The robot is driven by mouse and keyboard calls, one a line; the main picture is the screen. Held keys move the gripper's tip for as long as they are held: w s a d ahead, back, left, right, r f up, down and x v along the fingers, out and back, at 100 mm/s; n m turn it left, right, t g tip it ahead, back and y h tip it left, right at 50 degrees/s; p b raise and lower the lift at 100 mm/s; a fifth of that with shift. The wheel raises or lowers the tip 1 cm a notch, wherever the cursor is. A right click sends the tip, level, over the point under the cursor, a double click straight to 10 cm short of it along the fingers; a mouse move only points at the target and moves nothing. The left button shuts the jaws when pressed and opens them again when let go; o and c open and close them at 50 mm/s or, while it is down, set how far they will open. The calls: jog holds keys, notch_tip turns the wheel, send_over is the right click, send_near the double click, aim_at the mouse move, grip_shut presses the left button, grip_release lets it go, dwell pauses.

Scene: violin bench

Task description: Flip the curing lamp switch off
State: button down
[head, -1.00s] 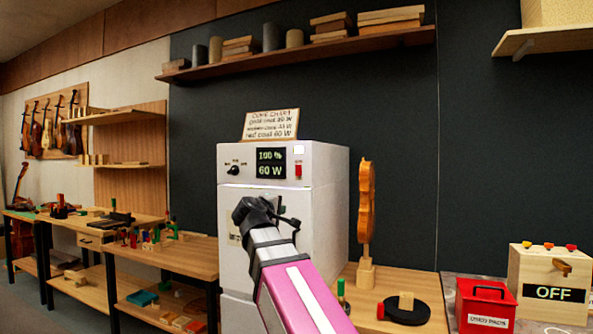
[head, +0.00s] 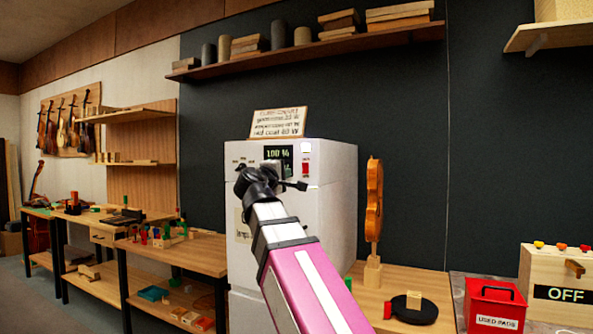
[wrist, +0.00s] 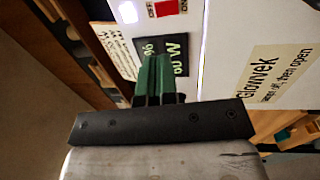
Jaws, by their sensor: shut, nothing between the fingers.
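The curing lamp is a white cabinet (head: 330,200) in the middle of the head view. Its red switch (head: 305,168) is at the upper right of the front, below a bright white indicator (head: 305,147). The red switch also shows at the top edge of the wrist view (wrist: 166,7), between OFF and ON labels; its tilt is unclear. The display (head: 278,153) shows 100 %. My gripper (head: 301,186) is shut and empty, just below the switch in the head view. Its green fingers (wrist: 153,75) overlap the display in the wrist view. Contact cannot be seen.
A "Glowvek" notice (wrist: 275,75) is on the cabinet front. A violin body (head: 374,200) stands on the bench to the right. A red used-pads bin (head: 495,306) and a wooden box (head: 550,270) with an OFF label are further right.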

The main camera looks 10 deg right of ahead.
aim_at(306, 164)
jog(key=x, duration=1.3)
jog(key=shift+w+d, duration=0.2)
jog(key=shift+w, duration=0.1)
jog(key=shift+w+d+r, duration=0.1)
jog(key=shift+w+r, duration=0.05)
jog(key=shift+w, duration=0.05)
jog(key=shift+s, duration=0.1)
